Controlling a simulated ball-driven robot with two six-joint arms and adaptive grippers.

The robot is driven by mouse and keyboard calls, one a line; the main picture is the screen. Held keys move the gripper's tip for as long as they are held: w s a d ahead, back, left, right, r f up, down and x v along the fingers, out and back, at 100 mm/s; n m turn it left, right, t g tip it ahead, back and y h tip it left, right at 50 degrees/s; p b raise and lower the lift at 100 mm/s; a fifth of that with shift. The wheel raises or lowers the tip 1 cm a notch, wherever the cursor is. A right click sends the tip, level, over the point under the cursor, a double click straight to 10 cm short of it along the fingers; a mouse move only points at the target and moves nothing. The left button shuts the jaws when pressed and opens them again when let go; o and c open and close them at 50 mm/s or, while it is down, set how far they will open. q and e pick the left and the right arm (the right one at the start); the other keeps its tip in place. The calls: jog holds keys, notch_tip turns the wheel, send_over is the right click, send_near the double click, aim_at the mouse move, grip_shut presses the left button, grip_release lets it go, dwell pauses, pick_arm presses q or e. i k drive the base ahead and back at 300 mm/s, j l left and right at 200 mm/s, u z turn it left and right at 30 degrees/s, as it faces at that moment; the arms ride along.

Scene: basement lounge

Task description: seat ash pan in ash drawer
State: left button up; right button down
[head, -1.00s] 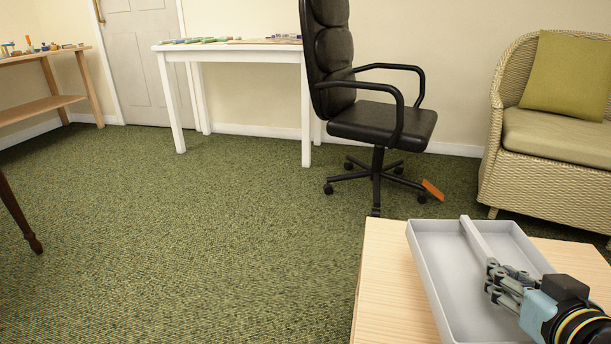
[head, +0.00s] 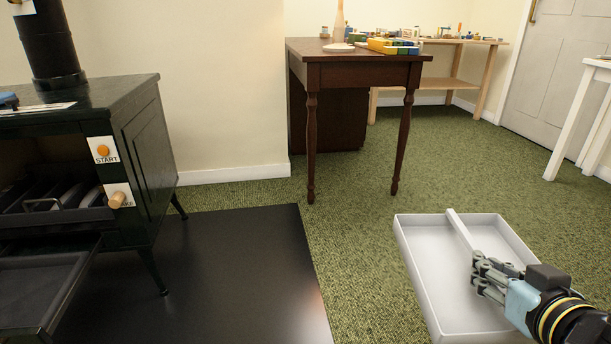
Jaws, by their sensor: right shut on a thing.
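The ash pan (head: 432,262) is a shallow light-grey tray with a raised bar across it, at the lower right. My right gripper (head: 477,272) is shut on that bar and holds the pan over the green carpet. The pan looks roughly level and empty where I can see into it. The ash drawer (head: 40,284) is a dark, shallow, open drawer pulled out of the black stove (head: 148,150) at the lower left. The pan is well to the right of the drawer. My left gripper is out of view.
A black floor plate (head: 235,275) lies before the stove. A dark wooden table (head: 345,75) stands behind. Carpet (head: 360,235) between plate and pan is clear.

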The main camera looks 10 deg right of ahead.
aim_at(20, 298)
jog(key=i+u, duration=0.1)
jog(key=u, duration=0.35)
jog(key=l+u, duration=0.1)
jog(key=u, duration=0.4)
jog(key=i+l+u, duration=0.1)
jog(key=u, duration=0.35)
jog(key=l+u, duration=0.15)
jog(key=u, duration=0.35)
jog(key=l+u, duration=0.15)
jog(key=u, duration=0.3)
jog(key=l+u, duration=0.45)
jog(key=k+l+u, duration=0.15)
jog(key=l+u, duration=0.35)
jog(key=l, duration=0.6)
jog(key=i+l, duration=0.15)
jog(key=l, duration=0.45)
jog(key=j+u, duration=0.05)
